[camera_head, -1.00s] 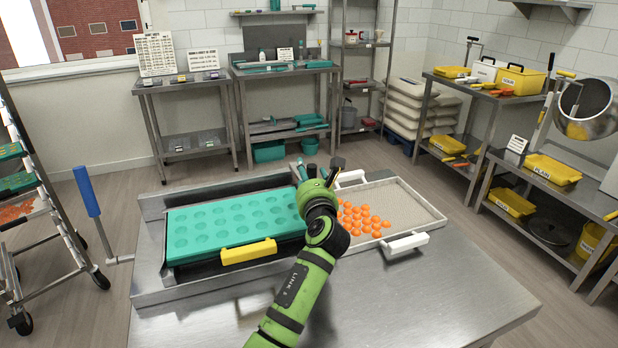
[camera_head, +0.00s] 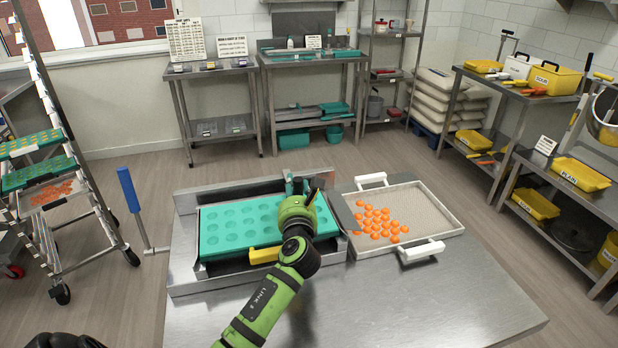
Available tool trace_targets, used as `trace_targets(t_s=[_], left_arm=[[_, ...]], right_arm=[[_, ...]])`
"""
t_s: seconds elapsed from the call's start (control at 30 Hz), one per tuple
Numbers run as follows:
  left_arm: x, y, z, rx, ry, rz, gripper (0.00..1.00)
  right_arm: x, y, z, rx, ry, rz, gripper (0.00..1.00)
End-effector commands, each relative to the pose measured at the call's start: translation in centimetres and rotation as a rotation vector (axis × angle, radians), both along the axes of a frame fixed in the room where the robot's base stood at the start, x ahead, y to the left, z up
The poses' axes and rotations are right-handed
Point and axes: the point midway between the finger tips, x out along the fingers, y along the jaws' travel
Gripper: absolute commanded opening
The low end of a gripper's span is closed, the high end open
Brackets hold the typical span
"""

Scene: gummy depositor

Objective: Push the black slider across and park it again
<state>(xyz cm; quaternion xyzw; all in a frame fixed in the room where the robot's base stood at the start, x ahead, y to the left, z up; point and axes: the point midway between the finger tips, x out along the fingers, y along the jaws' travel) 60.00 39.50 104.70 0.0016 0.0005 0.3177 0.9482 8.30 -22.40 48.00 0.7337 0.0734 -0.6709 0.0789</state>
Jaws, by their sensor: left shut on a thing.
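My left gripper (camera_head: 302,188), on the green arm, is over the right part of the teal mould (camera_head: 207,246) at the depositor on the steel table. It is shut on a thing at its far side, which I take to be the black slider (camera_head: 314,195). Only a small dark piece shows there; the wrist hides the rest, so the exact grip is not visible. The mould has rows of round hollows and a yellow piece (camera_head: 263,256) at its front edge, partly behind the arm. My right gripper is not in view.
A white-rimmed tray (camera_head: 447,220) with orange gummies (camera_head: 378,222) lies right of the mould. A blue-handled lever (camera_head: 128,190) stands at the left. The front right of the table (camera_head: 440,295) is clear. A wheeled rack (camera_head: 60,200) stands at far left.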

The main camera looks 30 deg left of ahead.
Motion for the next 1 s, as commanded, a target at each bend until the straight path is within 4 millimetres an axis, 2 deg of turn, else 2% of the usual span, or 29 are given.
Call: trace_targets(t_s=[0.23, 0.27, 0.3, 0.33, 0.73, 0.87, 1.0], left_arm=[[0.0, 0.1, -0.1, -0.010, -0.005, 0.001, 0.00], [0.0, 0.1, -0.1, -0.010, -0.005, 0.001, 0.38], [0.0, 0.0, -0.1, -0.010, -0.005, 0.001, 0.54], [0.0, 0.0, -0.1, -0.009, -0.004, 0.001, 0.60], [-0.3, -0.3, -0.1, -0.004, -0.003, -0.001, 0.60], [-1.7, -1.3, -0.1, -0.005, -0.002, -0.002, 0.60], [-4.1, -3.2, -0.2, -0.006, -0.002, -0.003, 0.60]], right_arm=[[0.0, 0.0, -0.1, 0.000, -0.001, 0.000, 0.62], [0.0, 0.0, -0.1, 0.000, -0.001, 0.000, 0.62], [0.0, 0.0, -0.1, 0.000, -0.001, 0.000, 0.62], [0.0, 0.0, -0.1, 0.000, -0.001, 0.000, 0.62], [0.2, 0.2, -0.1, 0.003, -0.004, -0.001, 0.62], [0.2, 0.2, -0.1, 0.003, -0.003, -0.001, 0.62], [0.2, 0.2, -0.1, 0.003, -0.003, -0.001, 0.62]])
